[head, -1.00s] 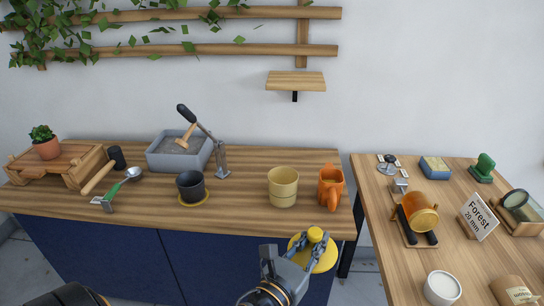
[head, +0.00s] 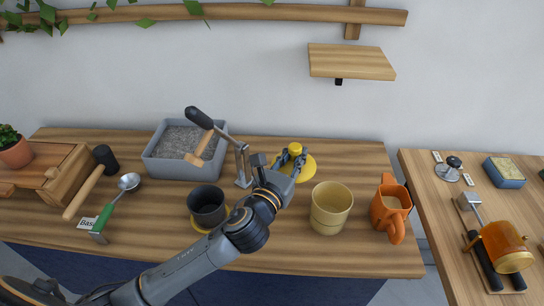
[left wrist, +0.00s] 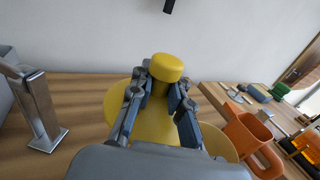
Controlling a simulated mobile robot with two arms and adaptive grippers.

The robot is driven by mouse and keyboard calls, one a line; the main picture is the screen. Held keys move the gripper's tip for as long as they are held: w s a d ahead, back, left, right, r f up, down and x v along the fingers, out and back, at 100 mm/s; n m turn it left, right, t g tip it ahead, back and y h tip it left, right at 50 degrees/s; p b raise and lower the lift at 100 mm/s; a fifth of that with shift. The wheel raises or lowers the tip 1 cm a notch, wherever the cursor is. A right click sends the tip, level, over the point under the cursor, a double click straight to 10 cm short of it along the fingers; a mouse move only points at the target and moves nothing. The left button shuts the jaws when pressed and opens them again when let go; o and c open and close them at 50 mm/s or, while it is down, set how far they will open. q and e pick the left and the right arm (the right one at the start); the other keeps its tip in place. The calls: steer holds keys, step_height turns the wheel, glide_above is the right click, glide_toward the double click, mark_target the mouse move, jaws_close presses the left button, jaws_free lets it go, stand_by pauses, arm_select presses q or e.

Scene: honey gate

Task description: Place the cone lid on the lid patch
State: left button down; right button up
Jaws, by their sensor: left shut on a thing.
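The cone lid is a yellow disc with a round knob (head: 308,168), over the back of the wooden counter, between the crank-handled grey box and the pale yellow canister. My left gripper (head: 292,160) is shut on its knob, one finger on each side. In the left wrist view the lid's knob (left wrist: 167,68) stands up between the fingers (left wrist: 165,90), and the disc spreads out below. I cannot tell whether the disc touches the counter or hovers just above it. I cannot make out a lid patch; the lid and gripper may hide it. My right gripper is not in view.
The pale yellow canister (head: 331,208) and the orange mug (head: 391,208) stand to the lid's right. The grey box (head: 160,168) and a dark cup (head: 207,206) stand to its left. A small wall shelf (head: 350,61) hangs above. Bare counter lies around the lid.

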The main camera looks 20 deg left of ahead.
arm_select(q)
steer(key=w+a+f, duration=0.1)
steer(key=w+f, duration=0.2)
steer(key=w, duration=0.1)
steer(key=w+a+f+b, duration=0.1)
steer(key=w+a+f, duration=0.1)
steer(key=w+f, duration=0.1)
steer(key=w+a+f+b, duration=0.1)
steer(key=w+f, duration=0.2)
steer(key=w, duration=0.1)
steer(key=shift+w+a, duration=0.3)
steer(key=shift+w, duration=0.1)
steer(key=shift+w+a+f, duration=0.15)
steer(key=shift+w+f, duration=0.05)
steer(key=shift+f, duration=0.1)
step_height(320, 180, down, 2)
steer(key=shift+w+f+b, duration=0.1)
steer(key=shift+f+b, duration=0.15)
steer(key=shift+b, duration=0.25)
steer(key=shift+f, duration=0.3)
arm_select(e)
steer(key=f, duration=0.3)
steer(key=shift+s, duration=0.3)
arm_select(q)
steer(key=shift+f, duration=0.1)
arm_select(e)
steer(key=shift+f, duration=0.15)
